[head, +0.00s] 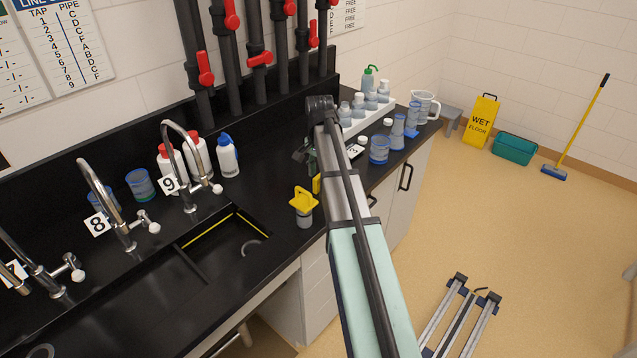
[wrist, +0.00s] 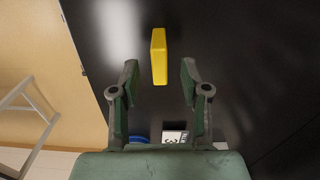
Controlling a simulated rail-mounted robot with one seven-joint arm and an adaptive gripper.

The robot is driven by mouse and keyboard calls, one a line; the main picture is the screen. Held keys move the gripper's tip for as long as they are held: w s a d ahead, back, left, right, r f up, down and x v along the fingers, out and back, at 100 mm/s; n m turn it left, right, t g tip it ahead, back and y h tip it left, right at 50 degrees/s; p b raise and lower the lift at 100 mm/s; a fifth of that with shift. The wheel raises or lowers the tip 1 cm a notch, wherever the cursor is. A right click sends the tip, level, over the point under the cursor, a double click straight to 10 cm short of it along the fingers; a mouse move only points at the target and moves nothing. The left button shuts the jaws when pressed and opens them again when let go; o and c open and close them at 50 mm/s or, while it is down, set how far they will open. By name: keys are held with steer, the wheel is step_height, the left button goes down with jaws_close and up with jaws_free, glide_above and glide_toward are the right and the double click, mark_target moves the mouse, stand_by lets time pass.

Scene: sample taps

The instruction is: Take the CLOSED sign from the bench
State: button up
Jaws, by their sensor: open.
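A yellow upright piece, seen nearly edge-on in the wrist view (wrist: 158,56), stands on the black bench. It fits the CLOSED sign, but no lettering shows. In the head view only a narrow yellow strip of it (head: 316,184) shows beside my arm, which hides the rest. My gripper (wrist: 158,78) is open, with one green-padded finger on each side of the sign's near end. Gaps show between the sign and both fingers. In the head view my gripper (head: 305,153) is mostly behind my arm.
A white tray of bottles (head: 385,105), a blue-banded beaker (head: 379,150) and a number tag (head: 355,151) lie beyond my arm. The bench's front edge is close.

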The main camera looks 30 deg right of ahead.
mark_target(318, 184)
steer(key=f, duration=0.1)
steer(key=f+p, duration=0.1)
steer(key=f, duration=0.1)
steer(key=shift+s+a, duration=0.2)
steer(key=shift+a, duration=0.05)
steer(key=shift+f, duration=0.75)
jaws_close()
